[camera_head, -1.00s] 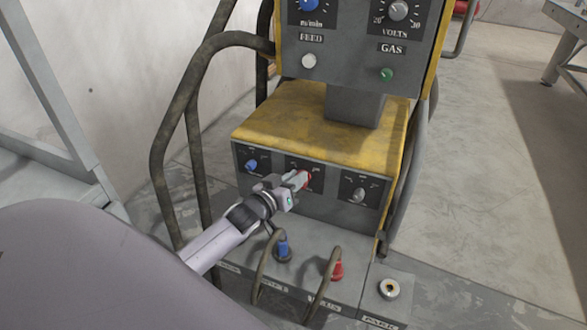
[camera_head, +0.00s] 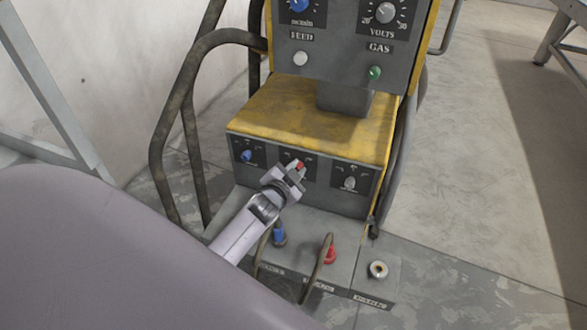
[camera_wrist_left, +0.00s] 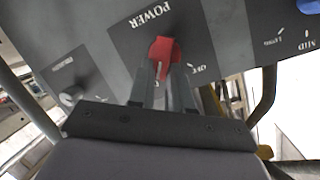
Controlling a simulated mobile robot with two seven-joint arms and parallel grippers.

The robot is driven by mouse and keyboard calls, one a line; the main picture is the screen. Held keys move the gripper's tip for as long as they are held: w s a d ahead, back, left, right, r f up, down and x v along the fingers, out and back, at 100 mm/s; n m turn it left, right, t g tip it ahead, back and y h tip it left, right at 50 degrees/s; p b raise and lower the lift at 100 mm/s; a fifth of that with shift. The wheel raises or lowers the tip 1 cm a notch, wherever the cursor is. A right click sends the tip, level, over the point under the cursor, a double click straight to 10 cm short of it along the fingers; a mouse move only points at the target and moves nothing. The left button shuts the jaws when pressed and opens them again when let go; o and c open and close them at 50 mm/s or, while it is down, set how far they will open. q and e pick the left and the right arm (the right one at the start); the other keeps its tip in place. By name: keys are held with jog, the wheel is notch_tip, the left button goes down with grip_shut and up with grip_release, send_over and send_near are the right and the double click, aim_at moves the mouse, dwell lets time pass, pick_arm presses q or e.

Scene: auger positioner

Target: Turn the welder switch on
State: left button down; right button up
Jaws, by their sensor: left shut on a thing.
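The welder switch is a red knob (camera_head: 299,164) in the middle of the lower front panel. It also shows in the left wrist view as a red knob (camera_wrist_left: 164,50) on a dark plate marked POWER. My left gripper (camera_head: 293,174) reaches it from the lower left. In the left wrist view, the gripper's fingers (camera_wrist_left: 163,78) are shut on the knob's sides. A small label sits right of the knob, partly beside a finger, and I cannot read it surely. The fingers partly hide the knob and plate. My right gripper is not in view.
A blue knob (camera_head: 247,156) and a grey knob (camera_head: 349,183) flank the switch. Below are a blue plug (camera_head: 279,236) and a red plug (camera_head: 329,254) with cables. A bent dark tube (camera_head: 172,130) stands left of the yellow-topped welder (camera_head: 300,115).

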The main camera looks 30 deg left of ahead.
pick_arm(q)
jog(key=shift+d+m+y, duration=0.2)
jog(key=shift+m+y, duration=0.2)
jog(key=shift+m, duration=0.3)
jog(key=c, duration=1.1)
grip_release()
jog(key=shift+o, duration=0.2)
jog(key=p+v, duration=0.1)
jog(key=v, duration=0.6)
jog(key=shift+d, duration=0.1)
